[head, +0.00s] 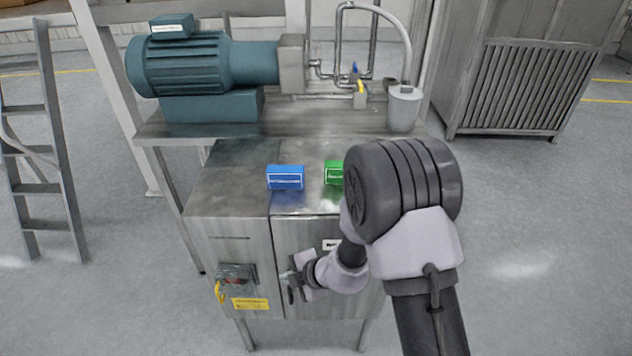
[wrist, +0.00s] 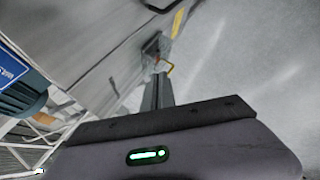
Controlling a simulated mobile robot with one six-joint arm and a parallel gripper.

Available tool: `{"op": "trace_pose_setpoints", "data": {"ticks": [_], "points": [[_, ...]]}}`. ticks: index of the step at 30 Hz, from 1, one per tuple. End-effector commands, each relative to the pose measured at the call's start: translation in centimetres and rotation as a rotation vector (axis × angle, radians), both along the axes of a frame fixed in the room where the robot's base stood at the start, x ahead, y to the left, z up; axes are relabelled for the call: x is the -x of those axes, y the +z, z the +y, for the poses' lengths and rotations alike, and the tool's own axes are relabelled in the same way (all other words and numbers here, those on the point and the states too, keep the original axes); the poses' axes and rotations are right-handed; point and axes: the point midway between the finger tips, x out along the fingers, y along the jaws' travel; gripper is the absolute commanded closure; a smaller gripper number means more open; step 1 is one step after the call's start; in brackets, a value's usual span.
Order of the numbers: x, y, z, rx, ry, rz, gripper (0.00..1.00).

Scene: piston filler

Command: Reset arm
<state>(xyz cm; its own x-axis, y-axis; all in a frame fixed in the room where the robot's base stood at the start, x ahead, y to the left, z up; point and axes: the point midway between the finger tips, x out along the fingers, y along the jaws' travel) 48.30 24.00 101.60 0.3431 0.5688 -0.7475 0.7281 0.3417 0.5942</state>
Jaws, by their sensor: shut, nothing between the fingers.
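My arm reaches in from the lower right in the head view. My gripper (head: 287,280) is in front of the metal cabinet (head: 225,225), at its left door edge, close to the grey switch box (head: 236,276) with a yellow hook-like part. The gripper is shut and empty. In the wrist view the finger (wrist: 158,92) points away from the camera, with the switch box (wrist: 151,48) and its yellow part just beyond the tip. I cannot tell whether the tip touches anything. My arm hides part of the cabinet's right side.
A blue box (head: 285,177) and a green box (head: 334,173) stand on the cabinet top, the green one partly behind my arm. A teal motor (head: 190,65) and a grey bucket (head: 404,108) are behind on a shelf. A ladder (head: 45,140) stands at left. Floor at right is clear.

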Motion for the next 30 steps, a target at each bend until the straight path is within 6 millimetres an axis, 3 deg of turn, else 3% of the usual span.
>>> {"op": "trace_pose_setpoints", "data": {"ticks": [2,3,6,9,12,13,15,19,30], "points": [[-0.1,4.7,0.2,0.075,0.34,-0.297,1.0],[0.8,7.5,-0.1,0.145,0.558,-0.481,1.0],[5.1,12.9,-2.2,0.386,1.118,-0.949,1.0],[11.0,15.1,-6.2,0.715,1.714,-1.353,1.0],[16.3,14.6,-11.2,1.046,2.32,-1.57,1.0],[17.5,14.3,-12.8,-1.115,-2.458,1.569,1.0],[19.8,13.6,-15.9,-1.017,-2.284,1.258,1.0],[21.9,13.1,-19.4,-0.881,-2.116,0.933,1.0],[22.3,13.1,-20.2,-0.847,-2.086,0.871,1.0]]}}
